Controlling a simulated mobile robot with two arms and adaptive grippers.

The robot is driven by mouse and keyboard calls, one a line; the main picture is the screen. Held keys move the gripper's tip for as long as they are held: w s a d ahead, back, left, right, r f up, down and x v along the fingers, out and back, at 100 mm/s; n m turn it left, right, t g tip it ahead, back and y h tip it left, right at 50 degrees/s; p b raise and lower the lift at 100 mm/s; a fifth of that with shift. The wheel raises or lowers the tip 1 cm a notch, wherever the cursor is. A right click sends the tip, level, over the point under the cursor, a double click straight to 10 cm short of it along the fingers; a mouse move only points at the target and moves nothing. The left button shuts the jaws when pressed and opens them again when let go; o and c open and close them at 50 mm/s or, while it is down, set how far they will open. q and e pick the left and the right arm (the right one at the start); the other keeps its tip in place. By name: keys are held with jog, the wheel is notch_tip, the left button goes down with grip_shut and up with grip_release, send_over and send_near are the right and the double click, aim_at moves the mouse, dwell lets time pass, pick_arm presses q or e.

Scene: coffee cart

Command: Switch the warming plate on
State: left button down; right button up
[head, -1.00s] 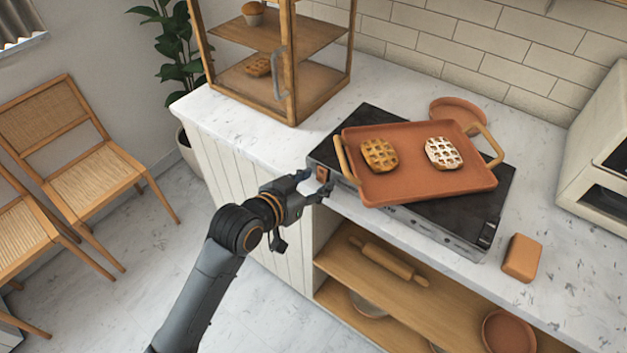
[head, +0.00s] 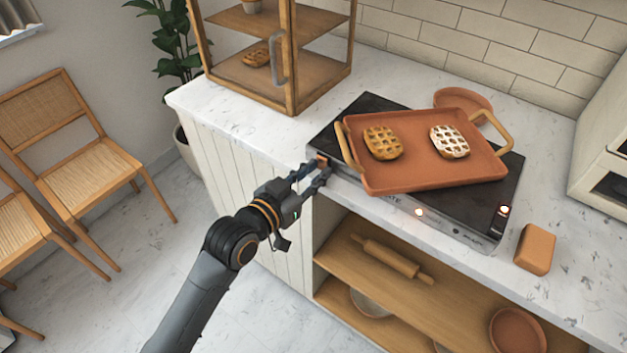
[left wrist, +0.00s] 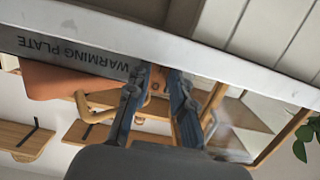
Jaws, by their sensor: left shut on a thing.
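The warming plate (head: 384,105) is a flat black slab on the marble counter. A small light (head: 419,212) glows on its front face, and another light (head: 504,209) glows near its right end. My left gripper (head: 321,172) is at the plate's front left corner, shut on a small orange-brown knob (head: 322,161). In the left wrist view the fingers (left wrist: 157,80) close around that spot, beside the upside-down "WARMING PLATE" lettering (left wrist: 73,52). The fingers hide part of the knob. My right gripper is not in view.
A terracotta tray (head: 415,165) with two waffles rests on the plate, its wooden handle near my left gripper. A wooden display case (head: 290,60) stands behind left. An orange block (head: 535,249) lies right. Open shelves (head: 345,262) are below the counter.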

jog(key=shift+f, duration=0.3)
pick_arm(q)
jog(key=c, duration=1.2)
grip_release()
jog(key=shift+o, duration=0.2)
jog(key=v, duration=1.2)
jog(key=shift+f, duration=0.15)
